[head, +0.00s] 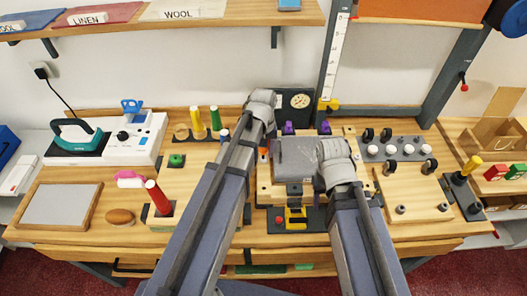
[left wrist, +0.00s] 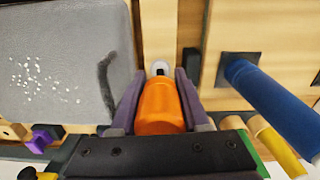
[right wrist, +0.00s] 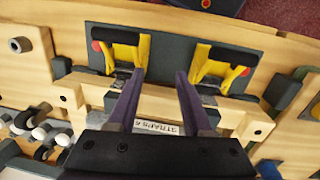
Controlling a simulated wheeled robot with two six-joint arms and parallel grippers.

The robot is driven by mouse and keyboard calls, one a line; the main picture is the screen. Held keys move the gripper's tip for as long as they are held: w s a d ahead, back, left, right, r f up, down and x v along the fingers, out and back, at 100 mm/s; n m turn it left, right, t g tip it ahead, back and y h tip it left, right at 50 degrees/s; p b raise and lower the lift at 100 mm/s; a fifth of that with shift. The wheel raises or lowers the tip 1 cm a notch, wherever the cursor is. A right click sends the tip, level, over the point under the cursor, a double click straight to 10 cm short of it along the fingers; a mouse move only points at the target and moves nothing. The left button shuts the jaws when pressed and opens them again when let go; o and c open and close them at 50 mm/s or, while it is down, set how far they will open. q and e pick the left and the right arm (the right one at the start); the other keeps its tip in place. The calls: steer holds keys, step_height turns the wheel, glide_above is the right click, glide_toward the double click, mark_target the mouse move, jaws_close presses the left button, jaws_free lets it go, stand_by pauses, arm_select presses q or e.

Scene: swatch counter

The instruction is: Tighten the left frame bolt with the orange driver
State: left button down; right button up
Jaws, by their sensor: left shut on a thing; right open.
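My left gripper (left wrist: 160,100) is shut on the orange driver (left wrist: 158,108), one finger on each side of its handle. A small grey piece (left wrist: 160,68) shows just past the handle, above a pale wooden strip; I cannot tell whether it is the driver's tip or a bolt. In the head view a bit of the orange driver (head: 263,153) shows beside my left arm. My right gripper (right wrist: 158,95) is open and empty over a wooden bar with a label. Dark bolt heads sit at the bar's ends, one at the right (right wrist: 257,133) and one at the left (right wrist: 63,97).
A grey plate (left wrist: 60,60) lies beside the driver. A blue handle (left wrist: 270,95) stands on the other side. Yellow-and-black clamps, one left (right wrist: 125,50) and one right (right wrist: 220,70), stand near my right gripper. A teal iron (head: 75,138) stands at the left.

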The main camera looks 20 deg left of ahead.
arm_select(q)
steer(key=m, duration=0.7)
steer(key=c, duration=0.6)
jaws_free()
steer(key=shift+c, duration=0.2)
steer(key=n, duration=1.1)
steer(key=shift+w, duration=0.1)
steer(key=n, duration=0.3)
steer(key=shift+n, duration=0.4)
